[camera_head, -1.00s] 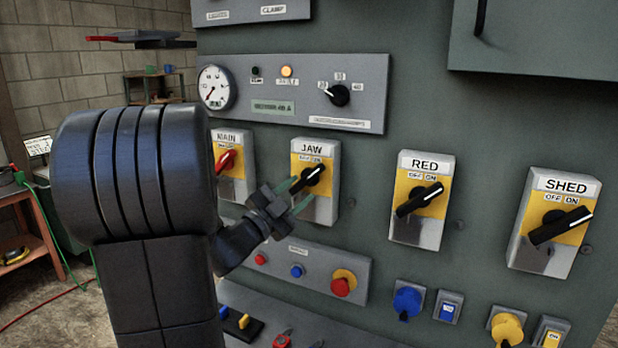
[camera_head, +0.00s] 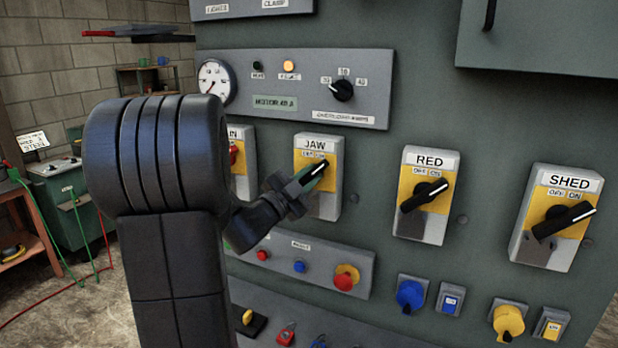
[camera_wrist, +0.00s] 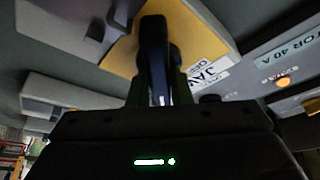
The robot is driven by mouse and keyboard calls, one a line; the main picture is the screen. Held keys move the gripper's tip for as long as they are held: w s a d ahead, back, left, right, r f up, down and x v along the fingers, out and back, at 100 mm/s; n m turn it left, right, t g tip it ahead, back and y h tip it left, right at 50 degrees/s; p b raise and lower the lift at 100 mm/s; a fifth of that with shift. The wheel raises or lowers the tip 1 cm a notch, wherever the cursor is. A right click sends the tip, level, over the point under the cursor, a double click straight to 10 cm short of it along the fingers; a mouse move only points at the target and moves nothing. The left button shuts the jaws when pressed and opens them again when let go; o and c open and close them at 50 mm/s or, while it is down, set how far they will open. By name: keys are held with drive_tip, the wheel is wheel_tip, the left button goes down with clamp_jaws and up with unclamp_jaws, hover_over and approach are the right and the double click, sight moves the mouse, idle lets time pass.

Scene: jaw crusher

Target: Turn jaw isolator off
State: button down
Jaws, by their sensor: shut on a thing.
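The JAW isolator (camera_head: 331,205) is a grey box with a yellow plate and a black rotary handle (camera_head: 321,168). In the head view the handle's white-marked end points up and right, toward the ON side of the label. My gripper (camera_head: 309,178) is at the handle, its green fingers shut on it. In the wrist view the dark handle (camera_wrist: 154,45) stands between the two fingers, in front of the yellow plate (camera_wrist: 185,30). The fingers hide part of the handle.
The MAIN isolator (camera_head: 243,180) is partly hidden behind my arm. The RED isolator (camera_head: 423,225) and SHED isolator (camera_head: 545,250) are to the right. Below is a strip with a red emergency button (camera_head: 345,278). A gauge panel (camera_head: 375,75) is above.

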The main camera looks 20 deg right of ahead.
drive_tip(key=shift+f+n+b, duration=0.1)
drive_tip(key=shift+n+b, duration=0.2)
drive_tip(key=shift+n, duration=0.1)
drive_tip(key=shift+f+n+t+b, duration=0.1)
drive_tip(key=shift+n+t+b, duration=0.7)
drive_tip(key=shift+n, duration=0.4)
drive_tip(key=n+t+y+b, duration=0.1)
drive_tip(key=n+t, duration=0.1)
drive_tip(key=n, duration=0.2)
drive_tip(key=n+t+y+b, duration=0.1)
drive_tip(key=n+t+b, duration=0.1)
drive_tip(key=n, duration=0.3)
drive_tip(key=n+t+y+b, duration=0.1)
drive_tip(key=n, duration=0.2)
drive_tip(key=n+t+y+b, duration=0.1)
drive_tip(key=n, duration=0.2)
drive_tip(key=shift+n+t+y, duration=0.3)
drive_tip(key=shift+n+y, duration=0.1)
drive_tip(key=n+y, duration=0.1)
drive_tip(key=n, duration=0.2)
drive_tip(key=n+t+y+b, duration=0.1)
drive_tip(key=n+y, duration=0.1)
drive_tip(key=n, duration=0.1)
drive_tip(key=shift+a, duration=0.1)
drive_tip(key=shift+n, duration=0.3)
drive_tip(key=c, duration=1.3)
unclamp_jaws()
